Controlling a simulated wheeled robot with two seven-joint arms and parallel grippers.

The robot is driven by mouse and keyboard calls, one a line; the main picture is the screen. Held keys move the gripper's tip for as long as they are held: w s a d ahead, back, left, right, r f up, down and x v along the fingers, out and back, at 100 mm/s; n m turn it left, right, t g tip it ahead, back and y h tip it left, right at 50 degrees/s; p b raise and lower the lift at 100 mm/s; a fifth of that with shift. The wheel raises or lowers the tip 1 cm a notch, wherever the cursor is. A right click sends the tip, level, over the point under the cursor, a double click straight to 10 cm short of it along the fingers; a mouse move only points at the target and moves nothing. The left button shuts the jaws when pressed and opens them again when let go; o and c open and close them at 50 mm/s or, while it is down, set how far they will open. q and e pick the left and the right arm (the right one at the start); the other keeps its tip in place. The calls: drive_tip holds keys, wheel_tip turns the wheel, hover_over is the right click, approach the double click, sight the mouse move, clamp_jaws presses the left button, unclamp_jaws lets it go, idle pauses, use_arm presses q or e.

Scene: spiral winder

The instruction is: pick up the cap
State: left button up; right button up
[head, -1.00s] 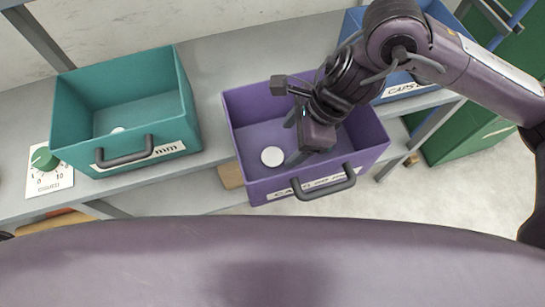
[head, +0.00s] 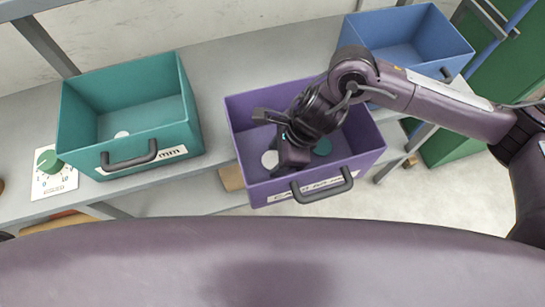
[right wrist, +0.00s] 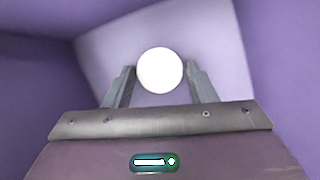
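A round white cap (head: 270,160) lies on the floor of the purple bin (head: 243,118). My right gripper (head: 278,165) reaches down into this bin, right beside the cap in the head view. In the right wrist view the white cap (right wrist: 160,70) shows between and just beyond the two grey fingertips of my right gripper (right wrist: 160,78). The fingers are apart, with gaps to the cap on both sides. A teal disc (head: 323,147) lies in the same bin, to the right of the gripper. My left gripper is not in view.
A teal bin (head: 82,118) with a small white disc (head: 121,134) stands at the left. A blue bin (head: 435,30) stands at the back right. A green dial (head: 49,161) is at far left.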

drive_tip(key=c, duration=0.6)
drive_tip(key=shift+r, duration=0.15)
